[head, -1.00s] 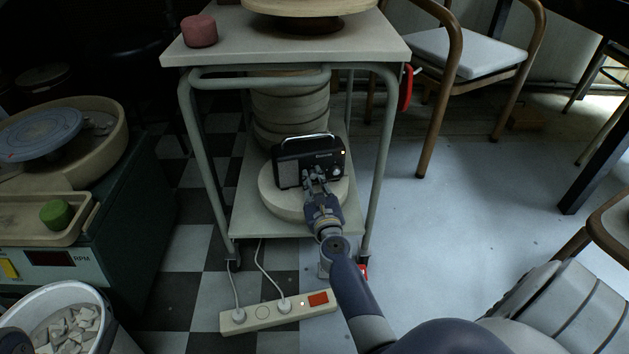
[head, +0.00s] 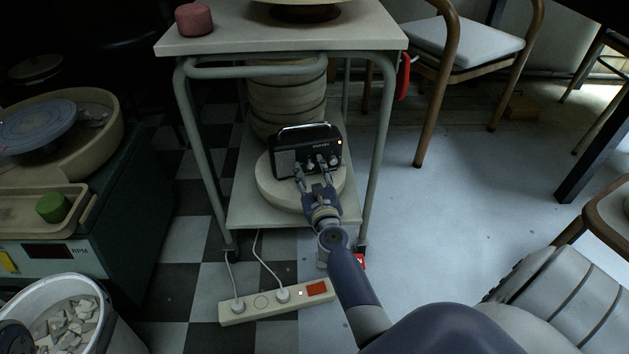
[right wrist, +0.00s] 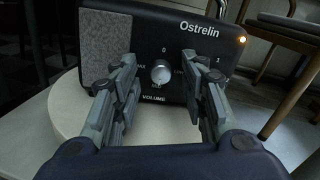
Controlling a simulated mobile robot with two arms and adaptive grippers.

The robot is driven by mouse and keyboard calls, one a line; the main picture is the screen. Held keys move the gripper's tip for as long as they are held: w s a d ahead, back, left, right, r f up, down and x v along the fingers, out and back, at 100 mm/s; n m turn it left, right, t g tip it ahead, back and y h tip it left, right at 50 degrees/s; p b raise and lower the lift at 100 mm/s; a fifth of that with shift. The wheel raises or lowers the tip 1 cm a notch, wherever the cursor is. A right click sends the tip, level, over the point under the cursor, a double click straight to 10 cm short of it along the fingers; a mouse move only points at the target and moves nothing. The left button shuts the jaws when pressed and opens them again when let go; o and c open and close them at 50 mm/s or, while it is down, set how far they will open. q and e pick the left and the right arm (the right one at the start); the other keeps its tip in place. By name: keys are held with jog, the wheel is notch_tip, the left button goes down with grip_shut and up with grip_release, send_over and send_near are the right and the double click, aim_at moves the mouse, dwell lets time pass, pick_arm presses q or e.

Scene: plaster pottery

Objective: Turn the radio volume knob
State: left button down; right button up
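A black radio (head: 290,158) with a carry handle and a lit orange lamp stands on a round plaster disc (head: 268,190) on the lower shelf of the cart. In the right wrist view the radio's front (right wrist: 215,38) reads "Ostrelin", with a grey speaker cloth at left. The silver volume knob (right wrist: 161,72) sits above the word "VOLUME". My right gripper (head: 312,170) is in front of the radio. In the right wrist view its open fingers (right wrist: 163,80) stand either side of the knob, apart from it.
The cart's top (head: 230,36) overhangs the shelf, and its legs (head: 377,140) flank my right arm. Several round plaster slabs (head: 285,90) are stacked behind the radio. A power strip (head: 262,306) with cables lies on the floor. Open floor (head: 470,220) lies at right.

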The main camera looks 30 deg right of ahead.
jog(key=v, duration=1.1)
jog(key=shift+s+a, duration=0.15)
jog(key=shift+s, duration=0.1)
